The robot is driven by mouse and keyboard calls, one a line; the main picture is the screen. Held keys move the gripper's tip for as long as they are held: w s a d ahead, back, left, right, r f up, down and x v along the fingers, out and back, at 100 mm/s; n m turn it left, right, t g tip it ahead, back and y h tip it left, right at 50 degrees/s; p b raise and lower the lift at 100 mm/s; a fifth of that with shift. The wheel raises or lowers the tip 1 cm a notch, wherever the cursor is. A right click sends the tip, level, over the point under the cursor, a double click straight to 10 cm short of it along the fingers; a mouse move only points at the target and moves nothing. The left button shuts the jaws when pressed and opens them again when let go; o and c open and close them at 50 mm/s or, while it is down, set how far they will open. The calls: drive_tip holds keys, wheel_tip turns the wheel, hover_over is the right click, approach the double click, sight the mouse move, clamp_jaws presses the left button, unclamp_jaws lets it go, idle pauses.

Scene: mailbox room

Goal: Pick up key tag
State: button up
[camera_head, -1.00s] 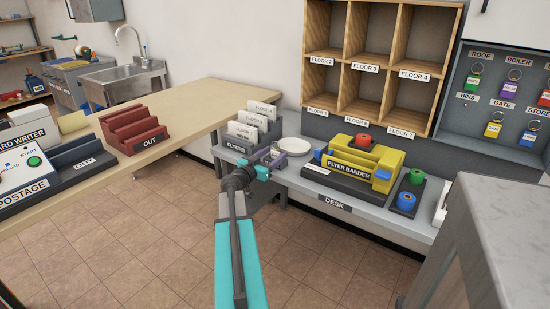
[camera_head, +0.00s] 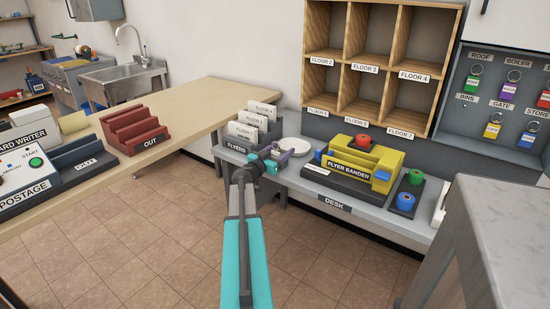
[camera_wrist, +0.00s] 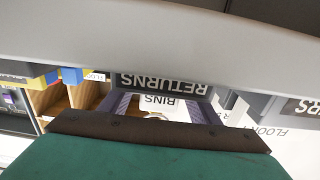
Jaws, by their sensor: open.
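In the wrist view a white tag marked BINS (camera_wrist: 160,102) shows upside down between the purple fingers of my gripper (camera_wrist: 160,110), below a dark RETURNS label. The fingers are apart and I see no contact with the tag. In the head view my gripper (camera_head: 283,158) is at the left end of the desk, by the white dish (camera_head: 293,146). I cannot make out the tag there. Coloured key tags hang on the key board, among them a yellow one (camera_head: 492,130) and a purple one (camera_head: 512,89).
The flyer holder (camera_head: 245,133) stands close to the left of my gripper. The yellow flyer bander (camera_head: 365,157) stands to the right on the grey desk (camera_head: 330,195). A grey counter (camera_head: 500,210) fills the lower right. The floor in front is clear.

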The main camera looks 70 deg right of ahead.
idle(0.4)
drive_tip(key=c, duration=1.1)
drive_tip(key=shift+r, duration=0.1)
drive_tip(key=shift+c, duration=0.2)
wheel_tip(320, 180, up, 28)
idle(0.6)
